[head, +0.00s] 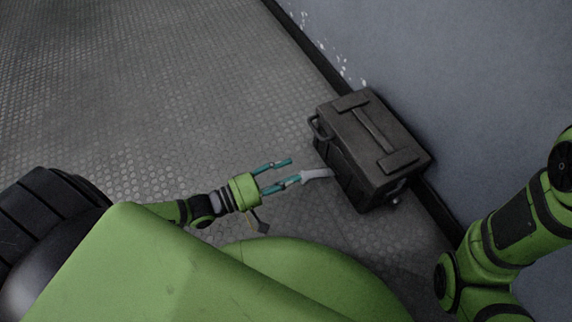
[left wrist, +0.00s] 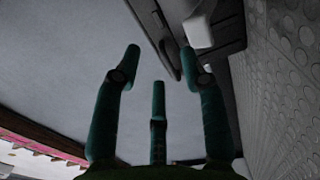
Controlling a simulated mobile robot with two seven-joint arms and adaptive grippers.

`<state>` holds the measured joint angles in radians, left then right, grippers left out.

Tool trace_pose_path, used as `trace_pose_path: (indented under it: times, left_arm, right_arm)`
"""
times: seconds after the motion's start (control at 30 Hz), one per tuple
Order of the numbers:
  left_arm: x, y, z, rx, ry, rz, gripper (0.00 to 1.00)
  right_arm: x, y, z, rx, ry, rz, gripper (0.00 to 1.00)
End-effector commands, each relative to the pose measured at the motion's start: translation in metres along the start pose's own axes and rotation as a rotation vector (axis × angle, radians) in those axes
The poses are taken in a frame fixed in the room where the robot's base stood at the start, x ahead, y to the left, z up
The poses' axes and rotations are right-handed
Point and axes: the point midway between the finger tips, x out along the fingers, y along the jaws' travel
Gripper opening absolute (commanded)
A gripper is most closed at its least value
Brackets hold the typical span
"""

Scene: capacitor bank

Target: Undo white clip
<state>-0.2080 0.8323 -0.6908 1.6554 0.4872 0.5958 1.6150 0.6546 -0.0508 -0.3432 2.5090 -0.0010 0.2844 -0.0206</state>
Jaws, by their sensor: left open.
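The white clip (head: 317,174) is a pale lever at the near left side of a dark case (head: 366,150) in the head view. A pale piece (left wrist: 199,27), apparently this clip, shows at the top of the left wrist view, near a fingertip. My left gripper (head: 291,171) is open just left of the clip, with one fingertip very close to the clip's left end. I cannot tell whether they touch. Nothing shows between its fingers (left wrist: 160,62) in the left wrist view. My right arm shows at the right edge, but its gripper is out of view.
The case stands on the studded metal floor (head: 170,75) close to a grey wall (head: 460,90). It has a side handle (head: 318,128) and a bar on its lid. Open floor lies left of and behind the case. A pink-edged strip (left wrist: 45,148) shows lower left in the left wrist view.

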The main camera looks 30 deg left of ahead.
Motion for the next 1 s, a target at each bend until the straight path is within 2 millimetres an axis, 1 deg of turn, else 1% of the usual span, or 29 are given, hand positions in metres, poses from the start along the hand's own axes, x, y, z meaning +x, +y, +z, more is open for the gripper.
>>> trace_pose_path:
  times: [0.03, 0.1, 0.2, 0.3, 0.47, 1.0]
  left_arm:
    - [-0.001, 0.009, 0.0, -0.001, -0.001, 0.001, 0.42]
    - [0.0, 0.02, 0.001, 0.0, -0.002, 0.0, 0.42]
    - [0.0, 0.032, 0.0, 0.0, -0.001, -0.001, 0.42]
    - [0.0, 0.038, 0.001, 0.0, -0.001, -0.002, 0.42]
    - [0.001, 0.043, 0.001, 0.001, -0.001, -0.002, 0.42]
    - [0.001, 0.042, 0.0, 0.0, -0.001, -0.002, 0.42]
  right_arm:
    - [0.0, 0.0, 0.0, 0.0, 0.0, 0.001, 0.4]
    - [0.0, 0.0, 0.0, 0.0, 0.0, 0.001, 0.4]
    - [0.0, 0.0, 0.0, 0.0, -0.001, 0.001, 0.4]
    - [0.0, 0.0, 0.0, 0.0, -0.001, 0.001, 0.4]
    - [0.0, 0.0, 0.0, 0.0, -0.001, 0.001, 0.4]
    - [0.0, 0.0, 0.0, 0.001, 0.0, 0.001, 0.4]
